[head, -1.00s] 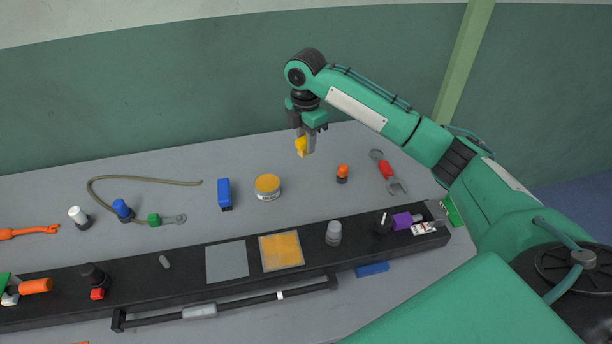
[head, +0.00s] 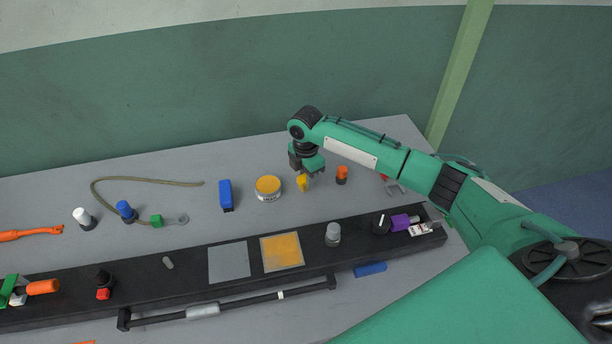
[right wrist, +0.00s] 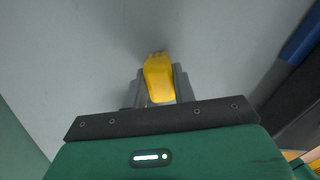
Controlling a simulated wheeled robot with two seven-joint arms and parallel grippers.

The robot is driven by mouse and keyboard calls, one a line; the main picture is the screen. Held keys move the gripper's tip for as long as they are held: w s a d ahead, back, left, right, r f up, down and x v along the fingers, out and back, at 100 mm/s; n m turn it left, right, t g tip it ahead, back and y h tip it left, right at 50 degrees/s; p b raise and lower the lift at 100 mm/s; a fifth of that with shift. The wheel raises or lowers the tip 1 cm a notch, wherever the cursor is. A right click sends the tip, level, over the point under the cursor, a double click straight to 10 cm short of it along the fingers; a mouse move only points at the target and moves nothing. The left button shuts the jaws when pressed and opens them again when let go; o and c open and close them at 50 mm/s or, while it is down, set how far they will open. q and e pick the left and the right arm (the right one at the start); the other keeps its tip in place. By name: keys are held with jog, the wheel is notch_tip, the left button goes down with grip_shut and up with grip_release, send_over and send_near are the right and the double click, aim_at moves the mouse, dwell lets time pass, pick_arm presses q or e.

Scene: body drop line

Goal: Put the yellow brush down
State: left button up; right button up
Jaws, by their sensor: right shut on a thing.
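The yellow brush (head: 302,183) is between the fingers of my right gripper (head: 307,175), which is shut on it. In the head view it is at the grey table top, just right of the yellow-lidded tin (head: 268,188) and left of an orange-capped piece (head: 342,174). I cannot tell whether the brush touches the table. In the right wrist view the yellow brush (right wrist: 158,78) sticks out past the grey fingers (right wrist: 160,88) over bare grey surface. My left gripper is not in view.
A blue block (head: 226,195) stands left of the tin. A long black rail (head: 200,262) with a grey square (head: 229,262) and a yellow square (head: 282,251) runs along the front. A red wrench (head: 394,187) lies to the right, partly behind my arm. The table behind the tin is clear.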

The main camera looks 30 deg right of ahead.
jog(key=shift+f, duration=0.1)
jog(key=o, duration=1)
jog(key=shift+c, duration=0.2)
notch_tip(320, 180, up, 12)
jog(key=b, duration=0.2)
